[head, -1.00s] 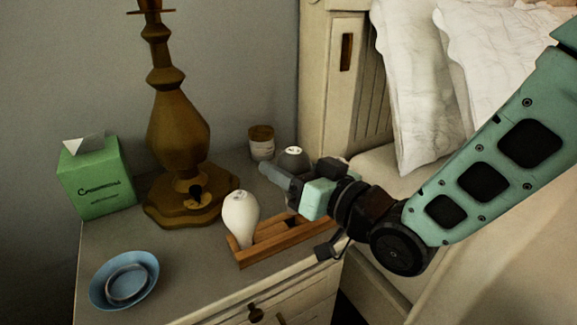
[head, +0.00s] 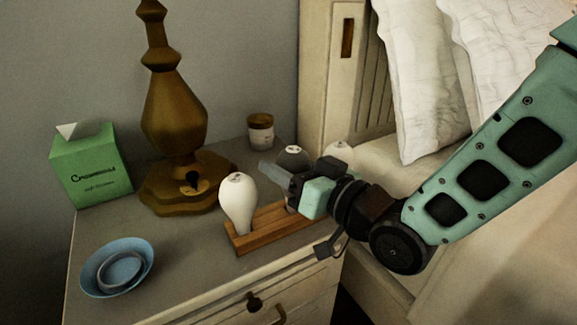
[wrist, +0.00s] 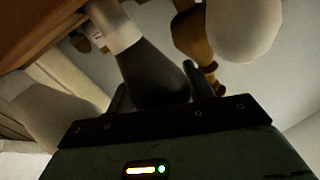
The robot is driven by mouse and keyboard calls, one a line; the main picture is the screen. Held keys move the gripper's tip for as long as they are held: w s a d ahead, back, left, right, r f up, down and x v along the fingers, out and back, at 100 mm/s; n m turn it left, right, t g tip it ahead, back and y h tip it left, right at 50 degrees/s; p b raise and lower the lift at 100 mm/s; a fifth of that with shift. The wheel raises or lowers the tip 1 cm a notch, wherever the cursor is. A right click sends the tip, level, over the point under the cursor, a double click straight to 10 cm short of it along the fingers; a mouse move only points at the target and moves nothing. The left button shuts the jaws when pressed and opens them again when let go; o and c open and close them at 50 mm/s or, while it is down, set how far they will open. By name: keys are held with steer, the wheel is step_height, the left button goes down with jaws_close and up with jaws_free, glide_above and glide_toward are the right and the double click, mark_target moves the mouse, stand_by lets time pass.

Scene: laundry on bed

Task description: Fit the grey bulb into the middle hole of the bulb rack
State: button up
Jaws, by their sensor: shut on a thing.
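The wooden bulb rack (head: 262,238) stands near the front right of the nightstand. A white bulb (head: 238,203) stands upright at its left end, and another white bulb (head: 340,152) shows behind my gripper at the right. My gripper (head: 294,171) is shut on the grey bulb (head: 293,155), holding it base down over the rack's middle. In the wrist view the grey bulb (wrist: 152,72) is between the fingers, its pale base close to the rack's wood (wrist: 40,28). My gripper hides the middle hole, so I cannot tell whether the base is in it.
A brass lamp (head: 175,115) stands behind the rack, and a small jar (head: 260,132) stands at the back. A green tissue box (head: 91,165) and a blue dish (head: 118,268) are at the left. The bed with pillows (head: 410,80) is at the right.

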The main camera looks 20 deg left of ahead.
steer(key=shift+f+b, duration=0.6)
steer(key=shift+f, duration=0.15)
stand_by(0.4)
steer(key=o, duration=1.1)
steer(key=shift+c, duration=0.2)
steer(key=p+v, duration=1.6)
steer(key=v, duration=0.1)
steer(key=shift+s+p, duration=0.2)
steer(key=shift+p, duration=0.2)
steer(key=shift+d+r, duration=0.1)
steer(key=shift+r, duration=0.05)
